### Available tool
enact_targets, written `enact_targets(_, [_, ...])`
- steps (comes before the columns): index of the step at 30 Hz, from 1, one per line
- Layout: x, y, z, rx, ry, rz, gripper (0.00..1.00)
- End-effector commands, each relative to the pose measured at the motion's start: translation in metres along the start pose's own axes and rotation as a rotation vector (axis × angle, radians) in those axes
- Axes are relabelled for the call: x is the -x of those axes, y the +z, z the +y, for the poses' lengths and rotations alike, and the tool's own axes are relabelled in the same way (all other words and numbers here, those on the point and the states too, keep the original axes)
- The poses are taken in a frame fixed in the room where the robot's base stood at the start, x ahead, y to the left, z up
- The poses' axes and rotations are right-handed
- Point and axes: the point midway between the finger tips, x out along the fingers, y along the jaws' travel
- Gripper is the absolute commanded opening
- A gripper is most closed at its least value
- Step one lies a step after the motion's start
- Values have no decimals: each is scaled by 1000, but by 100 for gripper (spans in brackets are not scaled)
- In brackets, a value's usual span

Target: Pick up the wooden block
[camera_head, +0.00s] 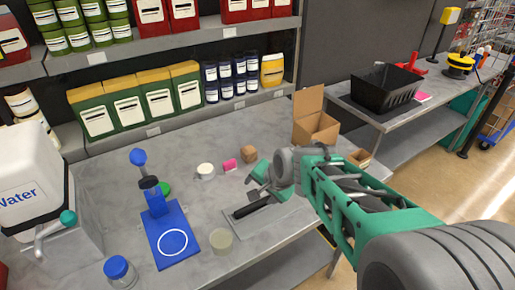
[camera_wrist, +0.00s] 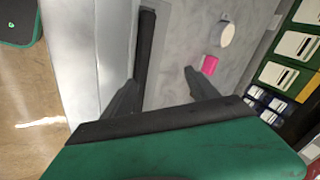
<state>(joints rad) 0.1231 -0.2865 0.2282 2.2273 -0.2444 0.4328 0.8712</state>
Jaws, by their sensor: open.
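The wooden block (camera_head: 248,153) is a small brown piece standing on the grey workbench (camera_head: 110,183), to the right of a pink block (camera_head: 230,165). My gripper (camera_head: 255,183) is over the bench, nearer the front than the wooden block and apart from it. In the wrist view my gripper (camera_wrist: 160,78) has its two dark fingers spread with nothing between them. The wooden block does not show in the wrist view. The pink block (camera_wrist: 209,64) shows there beyond the fingers.
A black bar (camera_head: 252,207) lies on a pale plate below my gripper. An open cardboard box (camera_head: 315,125) stands behind my arm. Shelves line the back.

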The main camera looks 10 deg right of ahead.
Motion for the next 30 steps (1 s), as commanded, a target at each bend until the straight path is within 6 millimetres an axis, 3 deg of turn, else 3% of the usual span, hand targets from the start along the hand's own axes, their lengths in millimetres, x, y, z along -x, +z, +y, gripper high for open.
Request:
enact_targets(1, [-10,-17,-15,-177,-50,-1,71])
enact_targets(5, [-54,-54,-48,-691,-221,-37,71])
enact_targets(7, [-81,-77,-63,-1029,-327,-96,71])
enact_targets(9, [-103,-99,-70,-1352,-427,-178,71])
enact_targets(13, [-126,-124,-73,-1740,-546,-314,71])
enact_targets(18, [-138,-136,-74,-1925,-600,-396,71])
enact_targets(30, [-182,-150,-109,-1933,-599,-402,71])
